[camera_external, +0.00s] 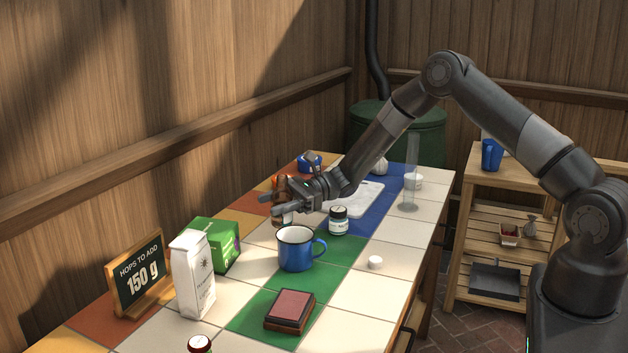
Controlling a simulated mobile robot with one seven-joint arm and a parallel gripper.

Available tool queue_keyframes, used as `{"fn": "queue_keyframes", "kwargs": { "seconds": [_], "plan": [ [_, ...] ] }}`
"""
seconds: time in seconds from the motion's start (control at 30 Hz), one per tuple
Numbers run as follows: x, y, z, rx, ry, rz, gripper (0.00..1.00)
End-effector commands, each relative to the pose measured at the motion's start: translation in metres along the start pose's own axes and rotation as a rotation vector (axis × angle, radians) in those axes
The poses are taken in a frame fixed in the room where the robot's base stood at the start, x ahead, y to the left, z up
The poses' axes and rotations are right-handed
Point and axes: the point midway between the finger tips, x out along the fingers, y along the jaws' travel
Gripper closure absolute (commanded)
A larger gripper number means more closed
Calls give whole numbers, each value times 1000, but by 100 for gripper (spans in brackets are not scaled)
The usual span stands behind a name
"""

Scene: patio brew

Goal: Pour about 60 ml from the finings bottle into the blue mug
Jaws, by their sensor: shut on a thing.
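The blue mug (296,248) stands upright on the tiled table, its handle to the right and its dark-rimmed mouth open upward. My gripper (279,203) is behind the mug and slightly to its left, above the table. It is shut on a mostly hidden pale thing (285,218), which shows just below the fingers; I cannot read a label on it or tell whether it is the finings bottle. A small dark-capped bottle with a white label (339,221) stands behind and right of the mug, its text too small to read surely.
A small white cap-like piece (375,262) lies right of the mug. A green box (214,244), white bag (193,275), "150 g" sign (140,275) and reddish-brown block (290,311) stand around it. A clear tall cylinder (410,180) stands behind right. The front right tiles are free.

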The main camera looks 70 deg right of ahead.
Motion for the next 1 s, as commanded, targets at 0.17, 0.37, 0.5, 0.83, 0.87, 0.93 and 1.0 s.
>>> {"fn": "queue_keyframes", "kwargs": {
  "seconds": [0.17,0.37,0.5,0.83,0.87,0.93,1.0],
  "plan": [
    [1,4,-2,-111,28,0,83],
    [3,9,1,-237,63,1,83],
    [3,11,10,-325,86,1,83],
    [6,20,9,-530,141,1,83],
    [5,19,8,-549,146,1,83],
    [5,19,7,-593,158,1,83],
    [6,19,6,-637,169,1,83]
  ]
}}
